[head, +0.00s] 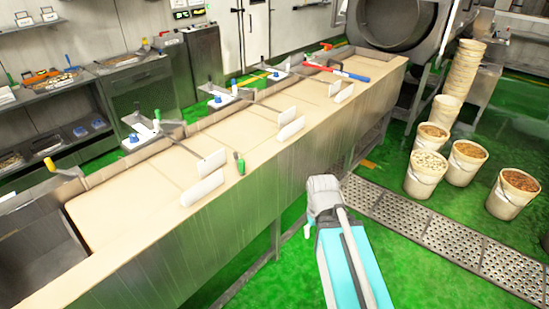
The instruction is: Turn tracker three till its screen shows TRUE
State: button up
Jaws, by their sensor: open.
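My arm, grey, white and teal, rises from the bottom edge to a joint right of the long trough. My gripper's jaws cannot be made out. No part is legibly marked as tracker three. Along the long tan-topped trough (250,140) are several rods with white pads, including a near pad (202,188), a middle pad (290,129) and a far pad (344,94). Pale plates with blue knobs sit at its far side: a near one (138,140), a middle one (217,103) and a far one (278,75). A lit wall display (188,14) is too small to read.
A red and blue bar (338,70) and a green-handled tool (239,163) lie on the trough. Filled buckets (427,172) stand at right, near a metal floor grate (440,230). A large drum (395,22) stands behind.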

aim_at(133, 138)
jog(key=u, duration=0.1)
jog(key=i, duration=1)
jog(key=z, duration=0.1)
